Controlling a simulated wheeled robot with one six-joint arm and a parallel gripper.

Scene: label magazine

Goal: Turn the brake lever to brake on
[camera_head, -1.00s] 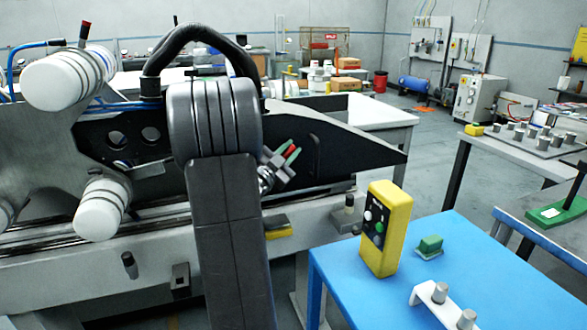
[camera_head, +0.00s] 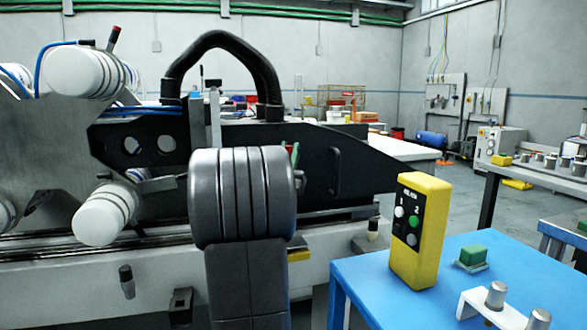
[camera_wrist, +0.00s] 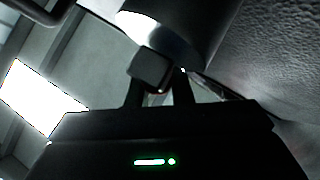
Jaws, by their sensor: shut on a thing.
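In the wrist view my gripper (camera_wrist: 160,92) has its fingers close together around a dark, square-ended block (camera_wrist: 152,67), which I take to be the handle of the brake lever. The lever's shaft and its on and off marks do not show, so I cannot tell its setting. In the head view my own arm covers the gripper and the spot where it holds. The black machine side plate (camera_head: 350,165) stands behind my arm.
White rolls (camera_head: 105,218) sit on the machine's left. A black hose loop (camera_head: 222,42) arches above. On the right, a blue table (camera_head: 370,290) carries a yellow control box (camera_head: 420,230) and a green block (camera_head: 473,254).

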